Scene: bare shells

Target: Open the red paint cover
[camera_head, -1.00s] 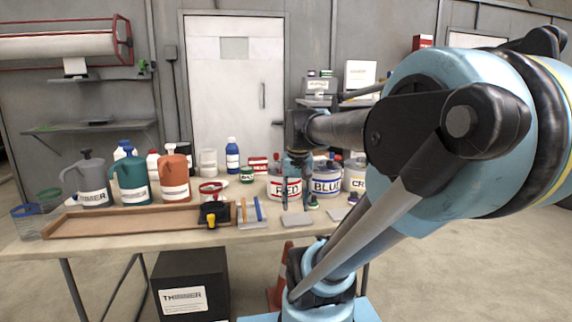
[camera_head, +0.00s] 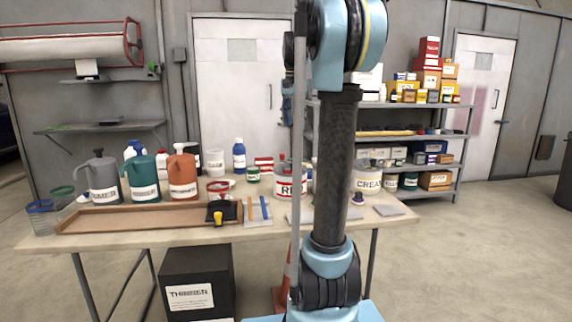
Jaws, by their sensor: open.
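The red paint can (camera_head: 287,188), white with a red "RE…" label, stands on the workbench left of my upright arm, which hides its right side. Its top, where the cover is, is small and partly hidden, so I cannot tell clearly how the cover sits. My gripper (camera_head: 287,112) shows only in part, just left of my arm, pointing down in front of the white door. It is open and empty, well above the red can and apart from it.
The workbench (camera_head: 150,238) holds jugs, a brown tray (camera_head: 130,218), a black brush holder (camera_head: 222,211) and a cream paint can (camera_head: 368,184) right of my arm. A black thinner box (camera_head: 195,280) stands below. Shelves (camera_head: 420,107) stand behind at right.

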